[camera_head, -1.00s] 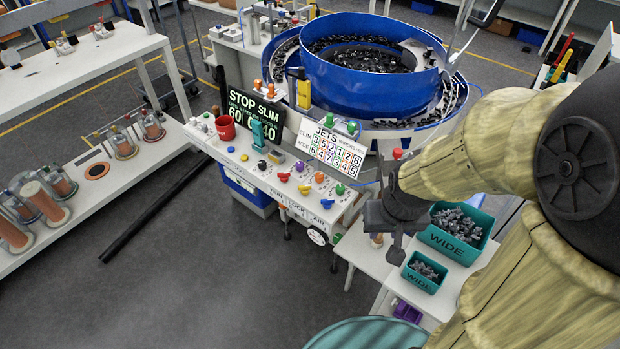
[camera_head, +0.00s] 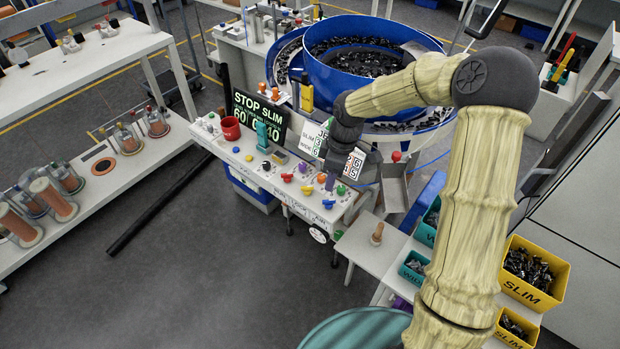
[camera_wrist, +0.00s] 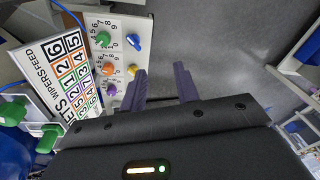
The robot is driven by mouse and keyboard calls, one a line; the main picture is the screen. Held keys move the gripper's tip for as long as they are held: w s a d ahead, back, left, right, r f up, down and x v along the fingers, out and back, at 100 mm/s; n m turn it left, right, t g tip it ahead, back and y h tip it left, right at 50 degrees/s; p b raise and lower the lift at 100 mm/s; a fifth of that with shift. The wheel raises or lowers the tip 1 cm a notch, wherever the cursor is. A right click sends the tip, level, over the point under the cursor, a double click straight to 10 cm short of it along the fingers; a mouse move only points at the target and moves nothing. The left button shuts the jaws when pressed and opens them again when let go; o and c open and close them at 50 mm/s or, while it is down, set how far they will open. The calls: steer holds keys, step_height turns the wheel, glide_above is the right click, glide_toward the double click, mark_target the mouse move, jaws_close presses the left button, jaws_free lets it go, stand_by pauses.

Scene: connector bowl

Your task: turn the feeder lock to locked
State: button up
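The feeder's control panel (camera_head: 250,172) carries several coloured knobs on its sloped top. My gripper (camera_wrist: 160,86) is open and empty, with two dark fingers apart. In the wrist view, the purple knob (camera_wrist: 112,89), orange knob (camera_wrist: 107,69) and yellow knob (camera_wrist: 131,70) lie left of the fingers. In the head view, my gripper is over the panel's right end.
A jets number card (camera_wrist: 72,70) stands close beside my gripper. The blue bowl feeder (camera_head: 375,60) is behind the panel. Teal bins (camera_head: 415,266) and a yellow slim bin (camera_head: 533,278) stand at the right. The floor (camera_head: 220,270) in front is clear.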

mark_target(308, 186)
steer(key=w+r+n+y+p, duration=0.1)
steer(key=w+n+y+p, duration=0.1)
steer(key=w, duration=0.8)
steer(key=d+n+y, duration=0.1)
steer(key=n, duration=0.1)
steer(key=shift+w+r+n, duration=0.3)
steer(key=shift+r, duration=0.05)
steer(key=shift+a+f, duration=0.1)
steer(key=p+x, duration=0.5)
steer(key=x, duration=1.2)
steer(key=shift+f+p, duration=0.15)
steer(key=shift+p, duration=0.25)
jaws_close()
